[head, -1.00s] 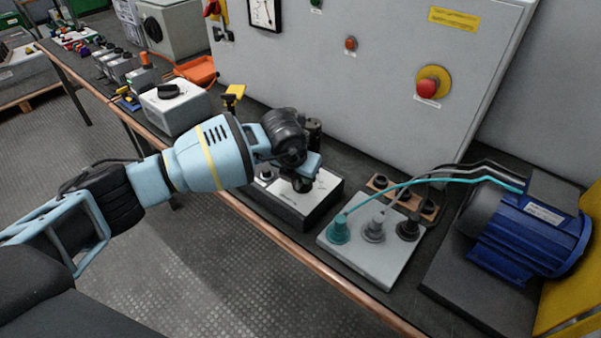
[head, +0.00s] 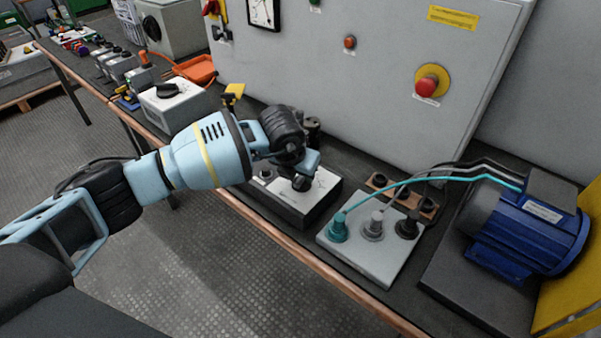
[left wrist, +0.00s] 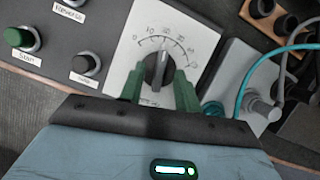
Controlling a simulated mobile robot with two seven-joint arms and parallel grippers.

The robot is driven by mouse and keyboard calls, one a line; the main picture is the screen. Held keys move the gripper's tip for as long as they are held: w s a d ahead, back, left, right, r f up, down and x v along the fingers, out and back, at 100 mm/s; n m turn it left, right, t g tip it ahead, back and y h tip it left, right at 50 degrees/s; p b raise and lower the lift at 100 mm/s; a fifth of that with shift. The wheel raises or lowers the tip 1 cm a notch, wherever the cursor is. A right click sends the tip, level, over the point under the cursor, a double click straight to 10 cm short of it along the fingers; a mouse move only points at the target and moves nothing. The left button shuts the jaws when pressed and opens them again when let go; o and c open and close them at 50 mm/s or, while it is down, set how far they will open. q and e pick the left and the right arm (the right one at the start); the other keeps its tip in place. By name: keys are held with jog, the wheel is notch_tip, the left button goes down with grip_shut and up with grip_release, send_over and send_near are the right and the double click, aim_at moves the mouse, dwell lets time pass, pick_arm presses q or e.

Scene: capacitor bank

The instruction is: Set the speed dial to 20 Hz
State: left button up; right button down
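The speed dial (left wrist: 157,70) is a dark knob on a white plate with a scale from 0 to 50, seen in the left wrist view. Its light pointer line points up the picture, near the 20 mark. My left gripper (left wrist: 160,76) has one green finger on each side of the knob, close against it; it looks shut on the knob. In the head view my left gripper (head: 303,183) reaches down onto the control box (head: 318,203) and largely hides the dial. My right gripper is not in view.
Start (left wrist: 20,38) and other labelled buttons sit beside the dial plate. A grey terminal board (head: 372,262) with plugs and cables stands to the right, near a blue motor (head: 530,230). A grey cabinet (head: 390,120) rises behind. The bench's front edge is below the box.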

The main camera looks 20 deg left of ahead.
pick_arm(q)
jog(key=v, duration=0.7)
dwell(0.3)
